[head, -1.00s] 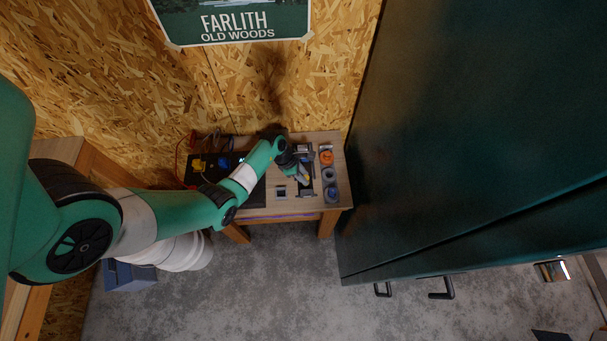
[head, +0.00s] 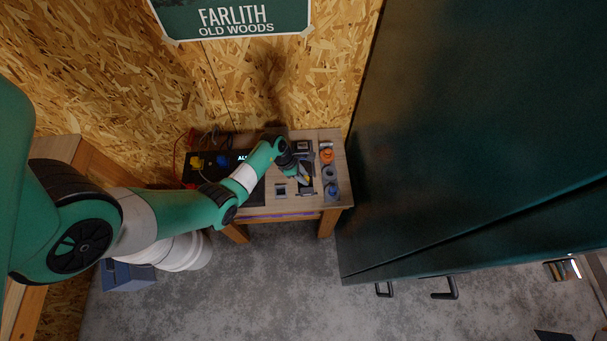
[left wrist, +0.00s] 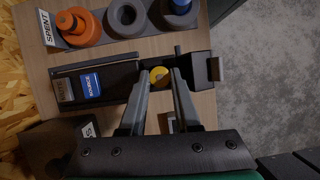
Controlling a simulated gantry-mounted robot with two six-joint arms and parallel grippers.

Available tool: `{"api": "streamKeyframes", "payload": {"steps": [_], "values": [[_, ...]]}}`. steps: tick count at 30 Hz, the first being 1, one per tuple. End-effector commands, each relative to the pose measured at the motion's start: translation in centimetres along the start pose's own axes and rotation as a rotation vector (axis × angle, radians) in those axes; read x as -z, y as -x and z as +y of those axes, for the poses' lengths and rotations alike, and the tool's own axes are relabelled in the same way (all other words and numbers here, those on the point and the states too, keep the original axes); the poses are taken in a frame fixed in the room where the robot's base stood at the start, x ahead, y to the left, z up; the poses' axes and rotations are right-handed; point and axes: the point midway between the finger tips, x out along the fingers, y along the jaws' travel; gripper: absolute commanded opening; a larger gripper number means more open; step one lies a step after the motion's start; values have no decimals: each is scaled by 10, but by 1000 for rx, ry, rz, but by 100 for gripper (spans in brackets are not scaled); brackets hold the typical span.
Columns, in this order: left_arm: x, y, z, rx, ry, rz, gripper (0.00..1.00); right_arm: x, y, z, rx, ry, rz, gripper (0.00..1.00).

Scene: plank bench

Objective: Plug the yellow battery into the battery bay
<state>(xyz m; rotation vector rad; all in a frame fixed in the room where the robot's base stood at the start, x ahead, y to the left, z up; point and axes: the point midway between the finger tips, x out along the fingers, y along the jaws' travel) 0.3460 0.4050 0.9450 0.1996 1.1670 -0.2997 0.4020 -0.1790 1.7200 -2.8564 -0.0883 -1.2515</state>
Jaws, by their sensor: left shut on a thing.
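The yellow battery shows in the left wrist view (left wrist: 158,75) as a round yellow end between my left fingertips, and as a small yellow spot in the head view (head: 308,179). My left gripper (left wrist: 164,77) is shut on it; its tips also show in the head view (head: 305,177). The battery is over or in a long dark holder (left wrist: 118,74), near the holder's right end block (left wrist: 203,68). This holder looks like the battery bay, but I cannot be sure. The fingers hide much of the battery, so its seating cannot be told. My right gripper is not in view.
A blue block labelled SOURCE (left wrist: 90,86) sits in the holder's left part. A rack marked SPENT (left wrist: 47,28) beside it carries orange (left wrist: 80,28), grey (left wrist: 126,17) and blue-topped round pieces. A dark cabinet (head: 470,130) stands right of the bench.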

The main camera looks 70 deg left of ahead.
Motion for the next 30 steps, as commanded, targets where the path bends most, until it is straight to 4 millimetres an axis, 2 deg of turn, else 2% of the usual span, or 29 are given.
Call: {"api": "streamKeyframes", "payload": {"steps": [17, 18, 23, 24, 30], "values": [[6, -14, 0, -1, 0, -1, 0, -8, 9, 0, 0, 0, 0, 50], [6, -14, 0, -1, 0, -1, 33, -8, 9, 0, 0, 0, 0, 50], [5, -14, 0, -1, 0, 0, 61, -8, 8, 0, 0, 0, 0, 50], [5, -14, 0, -1, 0, 0, 66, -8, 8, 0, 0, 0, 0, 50], [6, -14, 0, 0, 0, 0, 66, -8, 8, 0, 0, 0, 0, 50]]}}
